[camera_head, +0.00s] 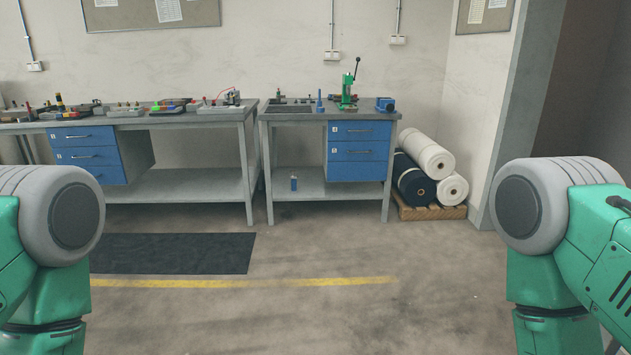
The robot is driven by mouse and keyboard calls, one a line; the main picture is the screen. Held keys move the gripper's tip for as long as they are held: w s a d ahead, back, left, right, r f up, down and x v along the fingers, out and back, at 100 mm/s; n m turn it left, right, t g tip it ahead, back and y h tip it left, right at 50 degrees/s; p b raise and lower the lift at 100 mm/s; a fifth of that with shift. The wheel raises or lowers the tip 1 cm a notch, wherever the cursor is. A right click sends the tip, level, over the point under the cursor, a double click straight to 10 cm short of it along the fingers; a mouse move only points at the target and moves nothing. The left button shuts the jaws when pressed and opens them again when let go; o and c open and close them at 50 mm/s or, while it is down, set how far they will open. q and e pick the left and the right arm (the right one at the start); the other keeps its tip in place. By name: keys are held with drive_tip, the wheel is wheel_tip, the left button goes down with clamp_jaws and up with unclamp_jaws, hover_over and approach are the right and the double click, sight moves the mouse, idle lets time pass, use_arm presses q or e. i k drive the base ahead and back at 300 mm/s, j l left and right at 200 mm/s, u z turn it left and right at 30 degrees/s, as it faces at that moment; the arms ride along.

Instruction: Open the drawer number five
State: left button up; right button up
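A blue drawer unit (360,171) hangs under the right workbench, with several stacked drawers and dark handles, all closed. Its top drawer (360,131) and the one below it (360,151) carry small white labels, too small to read surely. A second blue drawer unit (92,171) hangs under the left workbench, also closed, with small labels. I cannot tell which drawer is number five. Both benches are well ahead of me. Parts of my green and grey arms show at the left and right edges; neither gripper is in view.
The left workbench (190,119) and right workbench (262,140) carry tools. Fabric rolls (427,154) lie on a wooden pallet (436,212) right of the benches. A black mat (172,254) and yellow line (300,282) mark the floor. The floor ahead is clear.

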sight(337, 151)
drive_tip(key=i, duration=1.95)
drive_tip(key=i+z, duration=0.25)
drive_tip(key=i, duration=0.25)
drive_tip(key=i+z, duration=0.25)
drive_tip(key=i, duration=0.25)
drive_tip(key=i+j+z, duration=0.25)
drive_tip(key=i, duration=0.25)
drive_tip(key=i+j+z, duration=0.25)
drive_tip(key=i, duration=0.2)
drive_tip(key=i+j+z, duration=0.1)
drive_tip(key=i+z, duration=0.25)
drive_tip(key=i+j+z, duration=0.3)
drive_tip(key=i+l, duration=0.1)
